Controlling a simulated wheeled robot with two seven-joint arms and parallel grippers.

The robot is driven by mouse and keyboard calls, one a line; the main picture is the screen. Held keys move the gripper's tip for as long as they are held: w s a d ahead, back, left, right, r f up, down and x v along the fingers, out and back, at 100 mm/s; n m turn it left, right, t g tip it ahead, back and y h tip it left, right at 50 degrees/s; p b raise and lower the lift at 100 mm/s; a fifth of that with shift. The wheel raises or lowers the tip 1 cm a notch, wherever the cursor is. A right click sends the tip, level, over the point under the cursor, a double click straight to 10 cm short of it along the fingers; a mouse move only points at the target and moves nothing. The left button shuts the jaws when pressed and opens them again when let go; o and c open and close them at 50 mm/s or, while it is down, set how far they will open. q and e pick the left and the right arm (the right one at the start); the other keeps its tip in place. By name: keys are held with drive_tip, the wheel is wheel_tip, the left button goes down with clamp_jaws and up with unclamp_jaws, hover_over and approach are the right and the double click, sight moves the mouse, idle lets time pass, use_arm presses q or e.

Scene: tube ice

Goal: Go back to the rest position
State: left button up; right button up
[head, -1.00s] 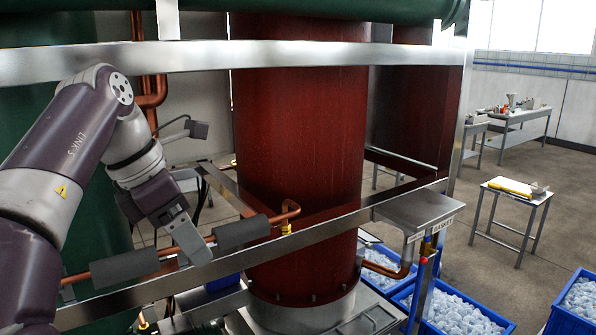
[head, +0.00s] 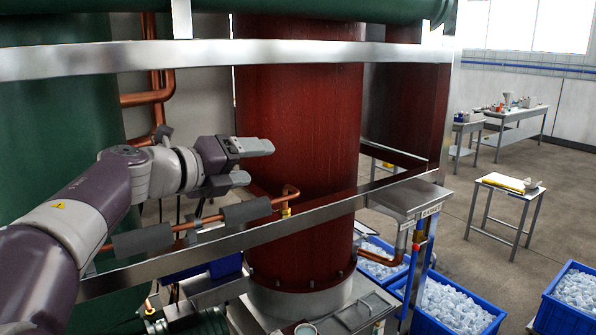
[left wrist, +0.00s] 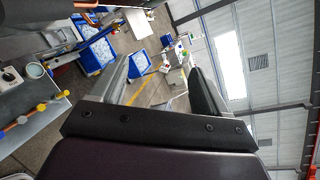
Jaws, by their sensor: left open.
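My left gripper (head: 250,163) is at the centre left of the head view, in front of the red column and above the copper pipe with black sleeves. Its two grey fingers point right and stand apart, with nothing between them. In the left wrist view the fingers (left wrist: 155,90) are also spread and empty, with the room beyond them. My right gripper is in neither view.
A steel frame rail (head: 300,222) runs across behind my arm, with the copper pipe (head: 255,209) close below the gripper. The red column (head: 300,130) stands behind. Blue crates of ice (head: 450,308), a small table (head: 507,183) and open floor lie to the right.

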use_arm(q)
drive_tip(key=w+a+f+n+t+y+b, duration=0.1)
drive_tip(key=w+a+f+n+t+y, duration=0.2)
drive_tip(key=a+f+n+y, duration=0.65)
drive_tip(key=s+a+f+n+g+y+b, duration=0.1)
drive_tip(key=s+a+f+n+g, duration=0.1)
drive_tip(key=f+n, duration=0.6)
drive_tip(key=s+a+f+n+g+y, duration=0.1)
drive_tip(key=s+f+n+g, duration=0.1)
drive_tip(key=f+n, duration=0.65)
drive_tip(key=s+d+f+n+g+b, duration=0.1)
drive_tip(key=s+f+g, duration=0.4)
drive_tip(key=s+f, duration=0.6)
drive_tip(key=s+d+f+n+g+h+b, duration=0.1)
drive_tip(key=s+f+n+g, duration=0.3)
drive_tip(key=s+f, duration=0.6)
drive_tip(key=s+n+b, duration=0.1)
drive_tip(key=s+n, duration=0.1)
drive_tip(key=s, duration=0.1)
drive_tip(key=shift+s+d+f+n+g+b, duration=0.3)
drive_tip(key=shift+d+f+g+b, duration=0.05)
drive_tip(key=shift+d+g+b, duration=0.05)
